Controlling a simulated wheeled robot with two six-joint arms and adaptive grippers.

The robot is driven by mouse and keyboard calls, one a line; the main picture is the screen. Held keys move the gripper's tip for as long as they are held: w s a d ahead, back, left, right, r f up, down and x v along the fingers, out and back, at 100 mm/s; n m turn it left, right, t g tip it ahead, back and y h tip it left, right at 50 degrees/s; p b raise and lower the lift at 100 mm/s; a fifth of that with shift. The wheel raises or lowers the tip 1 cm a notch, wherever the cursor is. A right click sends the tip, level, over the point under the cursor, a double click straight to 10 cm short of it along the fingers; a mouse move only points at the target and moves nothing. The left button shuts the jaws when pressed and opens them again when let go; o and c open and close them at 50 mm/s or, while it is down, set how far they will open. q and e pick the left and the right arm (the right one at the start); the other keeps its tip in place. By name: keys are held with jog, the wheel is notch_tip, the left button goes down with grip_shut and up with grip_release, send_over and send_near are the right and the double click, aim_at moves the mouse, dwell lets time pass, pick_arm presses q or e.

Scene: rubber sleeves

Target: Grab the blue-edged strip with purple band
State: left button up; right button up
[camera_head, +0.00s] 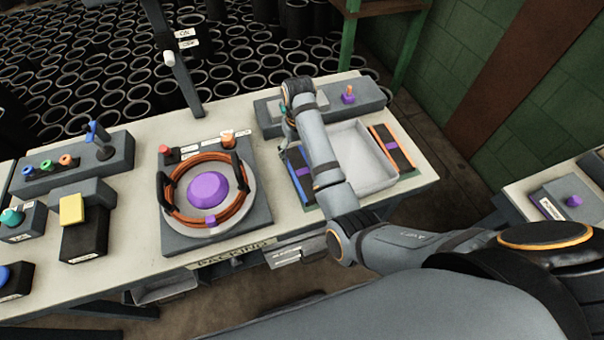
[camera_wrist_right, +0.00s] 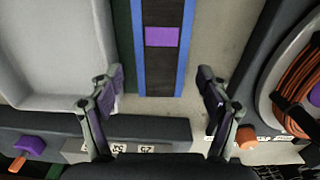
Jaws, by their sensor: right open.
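The blue-edged dark strip (camera_head: 307,190) with a purple band lies just left of the white tray on the workbench. My right arm partly hides it in the head view. In the right wrist view the strip (camera_wrist_right: 162,70) runs up the middle, its purple band (camera_wrist_right: 162,37) in the upper part. My right gripper (camera_wrist_right: 160,80) is open and empty, one finger on either side of the strip's near end. I see no finger touching it, and their height above it is unclear. In the head view the right gripper (camera_head: 287,138) is at the strip's far end. My left gripper is not in view.
The white tray (camera_head: 372,180) stands beside the strip; an orange-edged strip (camera_head: 397,156) lies on its other side. A grey control box (camera_head: 370,95) is behind. To the left, a round fixture holds an orange-brown coil (camera_head: 182,160) around a purple dome (camera_head: 207,188).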

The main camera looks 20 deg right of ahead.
aim_at(300, 166)
jog(key=shift+s+f, duration=0.2)
jog(key=shift+f, duration=0.25)
notch_tip(300, 166, down, 4)
jog(key=shift+a+r+p, duration=0.1)
jog(key=shift+p, duration=0.4)
jog(key=shift+f, duration=0.25)
jog(key=c, duration=0.9)
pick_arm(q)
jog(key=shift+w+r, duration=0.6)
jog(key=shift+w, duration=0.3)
pick_arm(e)
jog(key=shift+c, duration=0.2)
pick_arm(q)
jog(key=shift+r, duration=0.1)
pick_arm(e)
jog(key=shift+r, duration=0.15)
